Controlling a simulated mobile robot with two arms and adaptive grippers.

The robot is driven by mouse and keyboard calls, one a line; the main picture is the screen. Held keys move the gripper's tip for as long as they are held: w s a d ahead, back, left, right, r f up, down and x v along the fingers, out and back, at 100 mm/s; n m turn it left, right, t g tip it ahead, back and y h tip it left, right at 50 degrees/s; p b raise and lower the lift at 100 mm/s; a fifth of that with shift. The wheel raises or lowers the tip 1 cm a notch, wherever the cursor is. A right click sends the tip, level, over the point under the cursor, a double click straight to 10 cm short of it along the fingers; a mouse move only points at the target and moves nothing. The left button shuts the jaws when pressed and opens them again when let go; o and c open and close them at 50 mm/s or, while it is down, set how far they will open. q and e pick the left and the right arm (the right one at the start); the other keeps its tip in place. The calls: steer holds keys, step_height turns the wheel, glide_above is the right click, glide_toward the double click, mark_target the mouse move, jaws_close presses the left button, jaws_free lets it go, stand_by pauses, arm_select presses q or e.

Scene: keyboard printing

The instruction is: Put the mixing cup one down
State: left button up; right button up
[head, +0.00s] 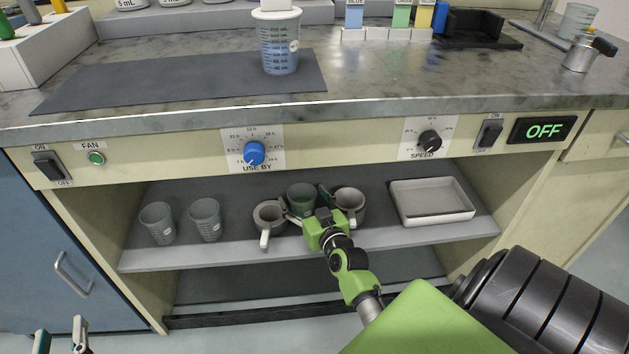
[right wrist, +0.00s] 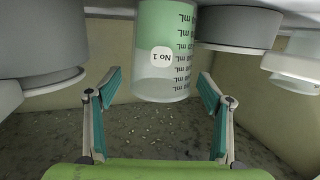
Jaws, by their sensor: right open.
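The mixing cup one (head: 301,197), a clear measuring cup with green contents, is on the lower shelf between two grey mugs. In the right wrist view the cup (right wrist: 163,60) shows its "No.1" label and mL marks. My right gripper (head: 308,208) reaches into the shelf at the cup. Its fingers (right wrist: 158,105) are spread, one on each side of the cup, with visible gaps. The cup looks upright, and its base is cut off in the wrist view. My left gripper (head: 61,338) is at the bottom left corner, fingers apart and empty.
A left mug (head: 268,217) and a right mug (head: 350,203) flank the cup closely. Two empty grey cups (head: 157,222) (head: 205,218) stand further left, and a white tray (head: 431,203) lies right. Another measuring cup (head: 280,50) stands on the counter mat (head: 180,82) above.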

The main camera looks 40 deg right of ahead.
steer(key=p+v, duration=0.2)
steer(key=v, duration=0.9)
steer(key=a+r+n+g+y, duration=0.15)
steer(key=a+n+y, duration=0.3)
steer(key=a, duration=0.85)
arm_select(q)
steer(key=s+a+f+g+y, duration=0.2)
steer(key=s+f+g, duration=0.4)
steer(key=f, duration=0.5)
steer(key=shift+s+a+g, duration=0.4)
steer(key=shift+s+a, duration=0.05)
steer(key=shift+a, duration=0.25)
arm_select(e)
steer(key=s+a+n+g+y, duration=0.1)
steer(key=s+a+g+y, duration=0.1)
steer(key=s+a+g, duration=0.2)
steer(key=s+a, duration=0.3)
steer(key=a, duration=0.2)
steer(key=shift+s, duration=0.35)
arm_select(q)
steer(key=shift+f, duration=0.1)
arm_select(e)
steer(key=shift+g, duration=0.25)
